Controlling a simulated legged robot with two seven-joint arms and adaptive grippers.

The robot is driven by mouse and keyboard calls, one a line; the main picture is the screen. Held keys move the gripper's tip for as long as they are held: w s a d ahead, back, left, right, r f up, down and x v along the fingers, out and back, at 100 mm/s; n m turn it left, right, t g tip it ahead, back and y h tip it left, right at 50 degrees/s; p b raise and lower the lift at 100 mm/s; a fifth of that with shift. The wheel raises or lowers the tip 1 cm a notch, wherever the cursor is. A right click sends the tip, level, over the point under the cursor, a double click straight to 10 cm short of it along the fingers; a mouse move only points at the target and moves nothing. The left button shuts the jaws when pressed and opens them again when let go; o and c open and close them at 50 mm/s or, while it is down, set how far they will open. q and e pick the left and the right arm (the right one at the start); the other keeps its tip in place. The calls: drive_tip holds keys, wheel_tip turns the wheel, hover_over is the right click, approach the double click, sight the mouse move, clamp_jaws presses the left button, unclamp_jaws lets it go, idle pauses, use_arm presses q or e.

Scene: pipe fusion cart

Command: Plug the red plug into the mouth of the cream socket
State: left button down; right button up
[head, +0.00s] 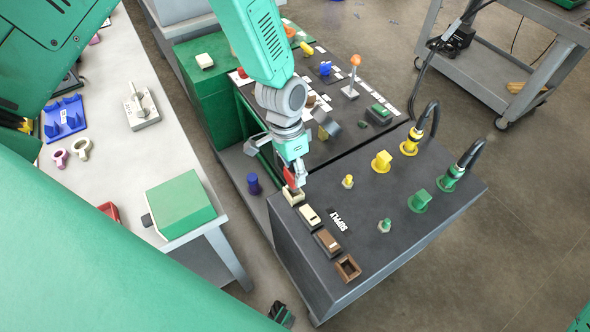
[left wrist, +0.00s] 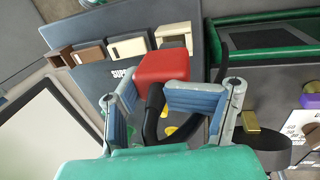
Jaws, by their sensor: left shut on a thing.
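The cream socket (head: 292,196) is at the end of a row on the cart, directly below the plug. In the left wrist view the cream socket (left wrist: 173,35) is just beyond the plug, which hides part of it. I cannot tell if they touch. The right gripper is not recognisable in view.
The row continues with a filled cream socket (head: 309,216), a filled brown socket (head: 327,242) and an open brown socket (head: 348,268). Yellow and green plugs, two with black cables, stand to the right. A white table (head: 115,60) is at the left.

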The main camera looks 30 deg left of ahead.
idle(0.3)
use_arm(q)
drive_tip(key=shift+w+a+b+x, duration=0.15)
drive_tip(key=shift+b+x, duration=0.45)
drive_tip(key=shift+x, duration=0.4)
drive_tip(key=shift+w+a+b+x, duration=0.1)
drive_tip(key=shift+a+b+x, duration=0.1)
drive_tip(key=shift+b+x, duration=0.55)
drive_tip(key=c, duration=0.8)
unclamp_jaws()
drive_tip(key=shift+f, duration=0.35)
drive_tip(key=shift+c, duration=0.2)
drive_tip(key=o, duration=0.3)
drive_tip(key=shift+s+d, duration=0.1)
drive_tip(key=shift+s, duration=0.05)
drive_tip(key=shift+r, duration=0.15)
drive_tip(key=v, duration=1)
drive_tip(key=shift+r, duration=0.9)
